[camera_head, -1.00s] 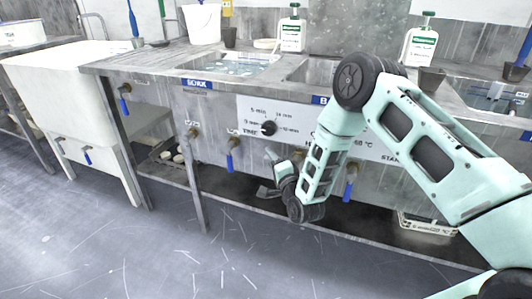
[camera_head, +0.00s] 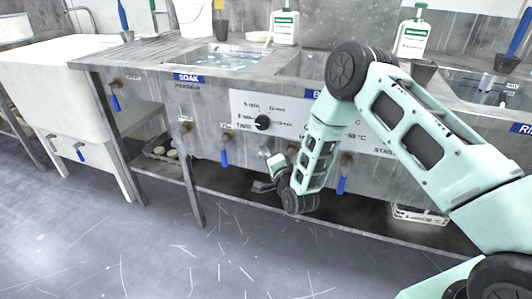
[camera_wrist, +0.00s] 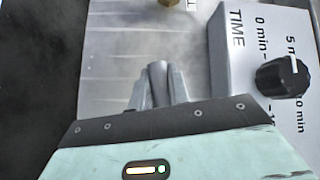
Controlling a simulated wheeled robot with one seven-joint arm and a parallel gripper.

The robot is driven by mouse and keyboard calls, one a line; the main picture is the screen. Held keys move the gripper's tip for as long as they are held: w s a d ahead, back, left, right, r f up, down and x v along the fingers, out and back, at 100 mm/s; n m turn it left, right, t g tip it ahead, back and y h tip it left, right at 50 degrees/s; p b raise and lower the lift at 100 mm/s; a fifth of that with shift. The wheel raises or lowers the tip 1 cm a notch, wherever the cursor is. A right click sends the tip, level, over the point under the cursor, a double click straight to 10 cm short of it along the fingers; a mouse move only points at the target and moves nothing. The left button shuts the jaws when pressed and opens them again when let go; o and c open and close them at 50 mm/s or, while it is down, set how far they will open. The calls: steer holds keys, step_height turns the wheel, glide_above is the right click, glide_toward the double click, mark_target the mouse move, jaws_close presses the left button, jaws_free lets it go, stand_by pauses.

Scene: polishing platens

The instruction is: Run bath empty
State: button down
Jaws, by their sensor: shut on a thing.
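My gripper (camera_head: 266,176) is low in front of the steel bench, under the white control panel (camera_head: 276,114). In the wrist view its two fingers (camera_wrist: 157,92) are closed around a grey, round-ended rod-like piece (camera_wrist: 157,72); whether this is fixed to the bench, I cannot tell. The panel's black TIME dial (camera_head: 262,122) is above my gripper and also shows in the wrist view (camera_wrist: 282,77). The soak bath (camera_head: 228,58) holds liquid. The middle bath (camera_head: 308,66) is partly hidden by my arm. A blue valve lever (camera_head: 224,157) hangs left of my gripper, another (camera_head: 341,185) right of it.
Two white bottles (camera_head: 284,28) (camera_head: 411,38) and a white bucket (camera_head: 193,18) stand on the bench. A white basin (camera_head: 50,75) is at left. A low shelf (camera_head: 350,222) runs beneath the bench, carrying a white basket (camera_head: 420,214). The floor in front is clear.

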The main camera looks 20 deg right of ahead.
steer(key=s+d+f+n+g+h+p, duration=0.4)
steer(key=d+f+n+g+h+p, duration=0.2)
steer(key=n+g+p, duration=0.2)
steer(key=shift+s+g+h+p, duration=0.2)
steer(key=shift+g+h+p, duration=0.1)
steer(key=shift+g+p, duration=0.6)
steer(key=shift+d+f, duration=0.1)
stand_by(0.4)
steer(key=c, duration=1.3)
jaws_free()
steer(key=p+v, duration=0.2)
steer(key=v, duration=1.5)
steer(key=shift+s, duration=0.25)
